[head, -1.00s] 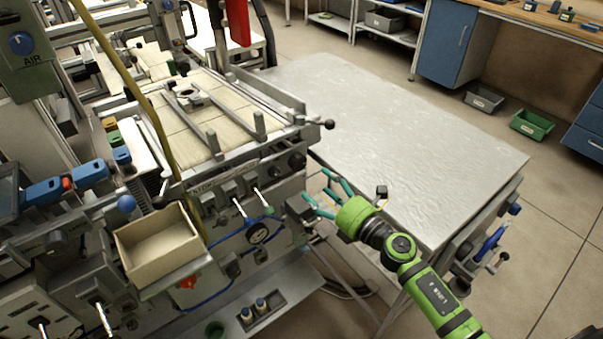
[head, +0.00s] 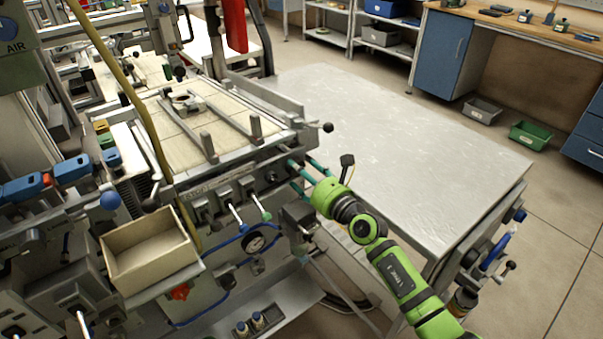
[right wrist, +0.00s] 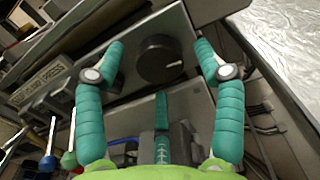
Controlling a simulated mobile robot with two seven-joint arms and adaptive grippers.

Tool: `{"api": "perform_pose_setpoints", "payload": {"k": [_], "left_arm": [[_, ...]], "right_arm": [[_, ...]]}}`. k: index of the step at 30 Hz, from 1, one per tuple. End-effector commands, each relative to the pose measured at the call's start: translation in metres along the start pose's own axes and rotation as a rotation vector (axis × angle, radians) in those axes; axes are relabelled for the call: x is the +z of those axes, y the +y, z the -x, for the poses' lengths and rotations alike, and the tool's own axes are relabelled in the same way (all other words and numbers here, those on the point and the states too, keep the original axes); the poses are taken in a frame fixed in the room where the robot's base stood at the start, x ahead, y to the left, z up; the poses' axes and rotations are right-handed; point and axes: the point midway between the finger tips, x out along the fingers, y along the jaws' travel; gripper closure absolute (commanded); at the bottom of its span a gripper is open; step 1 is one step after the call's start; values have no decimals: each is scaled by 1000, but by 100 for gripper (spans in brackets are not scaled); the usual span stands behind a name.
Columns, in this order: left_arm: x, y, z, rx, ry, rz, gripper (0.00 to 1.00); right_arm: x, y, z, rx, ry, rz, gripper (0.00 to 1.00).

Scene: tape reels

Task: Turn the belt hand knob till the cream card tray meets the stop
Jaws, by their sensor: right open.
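A round black knob (right wrist: 160,60) with a white mark sits on the grey machine panel, centred between my right gripper's fingers in the right wrist view. A cream open-topped tray (head: 150,255) sits at lower left, apparently empty. I cannot make out the stop. My left gripper is not in view.
A bare metal table (head: 410,150) stands close on the right.

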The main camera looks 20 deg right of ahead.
Motion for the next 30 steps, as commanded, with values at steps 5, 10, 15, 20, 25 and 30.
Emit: {"api": "perform_pose_setpoints", "payload": {"k": [5, 10, 15, 20, 25, 30], "left_arm": [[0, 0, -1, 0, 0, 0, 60], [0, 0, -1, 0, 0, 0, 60], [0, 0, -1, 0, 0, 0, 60], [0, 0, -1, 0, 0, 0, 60], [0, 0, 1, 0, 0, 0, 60], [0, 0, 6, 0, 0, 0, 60]], "right_arm": [[0, 0, -7, 0, 0, -1, 30], [0, 0, -7, 0, 0, -1, 30], [0, 0, -7, 0, 0, -1, 86], [0, 0, -7, 0, 0, -2, 87], [1, 0, -7, 0, 0, -19, 87], [2, 0, -7, 0, 0, -81, 87]]}}
